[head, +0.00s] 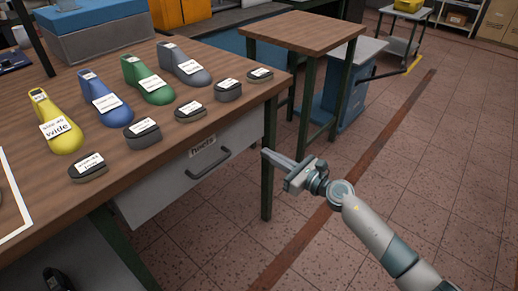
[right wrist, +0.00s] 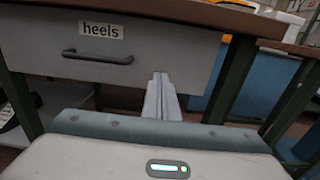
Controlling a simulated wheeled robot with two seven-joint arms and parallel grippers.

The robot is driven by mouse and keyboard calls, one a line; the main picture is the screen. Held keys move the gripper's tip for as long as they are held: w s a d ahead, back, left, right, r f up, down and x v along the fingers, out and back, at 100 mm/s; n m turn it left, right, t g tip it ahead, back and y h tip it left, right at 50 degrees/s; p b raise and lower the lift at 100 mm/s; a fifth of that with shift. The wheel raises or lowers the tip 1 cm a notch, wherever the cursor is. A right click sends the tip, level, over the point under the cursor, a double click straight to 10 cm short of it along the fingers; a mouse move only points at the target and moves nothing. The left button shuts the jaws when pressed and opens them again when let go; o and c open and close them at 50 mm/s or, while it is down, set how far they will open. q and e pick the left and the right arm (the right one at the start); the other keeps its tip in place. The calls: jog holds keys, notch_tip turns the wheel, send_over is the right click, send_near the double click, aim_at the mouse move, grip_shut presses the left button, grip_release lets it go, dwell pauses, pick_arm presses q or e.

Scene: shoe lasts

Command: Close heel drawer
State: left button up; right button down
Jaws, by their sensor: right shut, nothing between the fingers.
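The heel drawer (head: 172,183) is a pale grey front under the wooden workbench top, with a dark bar handle (head: 208,163) and a "heels" label. In the right wrist view the drawer front (right wrist: 165,60) sits close under the bench edge, and no open interior shows. I cannot tell whether it is fully closed. My right gripper (head: 266,153) is shut and empty, in front of the drawer's right end and right of the handle. In the right wrist view its fingertips (right wrist: 160,76) overlap the lower right of the front; contact is unclear. My left gripper is not in view.
On the workbench (head: 235,100) stand yellow, blue, green and grey shoe lasts and several dark labelled heel pieces. A smaller wooden table (head: 300,32) stands beyond. The tiled floor (head: 440,150) at right is free.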

jog(key=shift+v, duration=1.8)
